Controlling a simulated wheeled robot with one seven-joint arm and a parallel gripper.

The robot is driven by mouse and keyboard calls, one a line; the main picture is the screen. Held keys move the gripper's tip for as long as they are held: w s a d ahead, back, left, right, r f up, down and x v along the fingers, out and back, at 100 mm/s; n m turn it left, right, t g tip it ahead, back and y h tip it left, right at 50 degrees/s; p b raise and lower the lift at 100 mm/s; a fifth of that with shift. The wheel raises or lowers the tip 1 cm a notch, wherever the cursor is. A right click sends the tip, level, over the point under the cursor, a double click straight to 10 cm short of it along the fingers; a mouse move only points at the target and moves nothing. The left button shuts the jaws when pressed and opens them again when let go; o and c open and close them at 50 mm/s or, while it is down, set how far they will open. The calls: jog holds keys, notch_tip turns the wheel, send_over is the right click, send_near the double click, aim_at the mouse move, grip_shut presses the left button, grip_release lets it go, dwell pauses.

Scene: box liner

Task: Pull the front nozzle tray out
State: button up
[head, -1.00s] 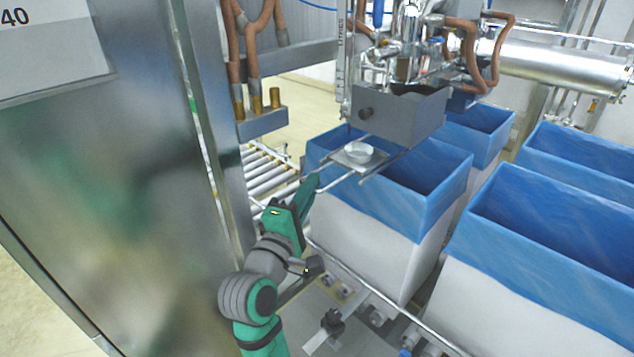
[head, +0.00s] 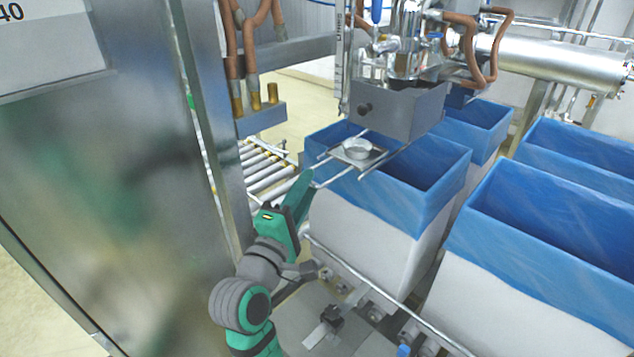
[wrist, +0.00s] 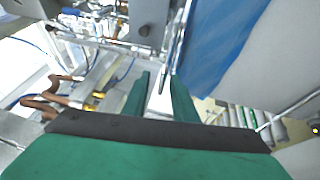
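The front nozzle tray (head: 338,153) is a small flat metal plate with a round metal cup (head: 358,148) on it. It sits on thin rods in front of the grey box (head: 398,110), over the near blue-lined carton. My gripper (head: 306,178) is at the front left of the tray, close to the near end of a rod. The head view does not show whether they touch. In the wrist view my gripper (wrist: 160,92) has its two green fingers apart.
The blue-lined carton (head: 365,240) stands just right of my gripper, with more lined cartons (head: 545,260) to the right. A steel cabinet panel (head: 110,170) is close on the left. A roller conveyor (head: 270,170) lies behind my gripper. A rail (head: 345,270) runs low in front of the carton.

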jog(key=v, duration=0.8)
jog(key=shift+s, duration=0.45)
jog(key=shift+r, duration=0.1)
jog(key=s+a+f+m+g+y, duration=0.15)
jog(key=s+f+y, duration=0.3)
jog(key=f, duration=0.85)
jog(key=s+a+f+m+y, duration=0.1)
jog(key=s+f+m+y, duration=0.3)
jog(key=f, duration=0.9)
jog(key=s+d+f+m, duration=0.1)
jog(key=s+f+m, duration=0.1)
jog(key=s, duration=0.6)
jog(key=s+d+f+m, duration=0.2)
jog(key=s+m, duration=0.1)
jog(key=s, duration=0.5)
jog(key=s+d+f+m+g, duration=0.1)
jog(key=s+d+f+m, duration=0.1)
jog(key=s, duration=0.7)
jog(key=shift+f+m, duration=0.5)
jog(key=shift+m, duration=0.15)
jog(key=shift+h, duration=0.25)
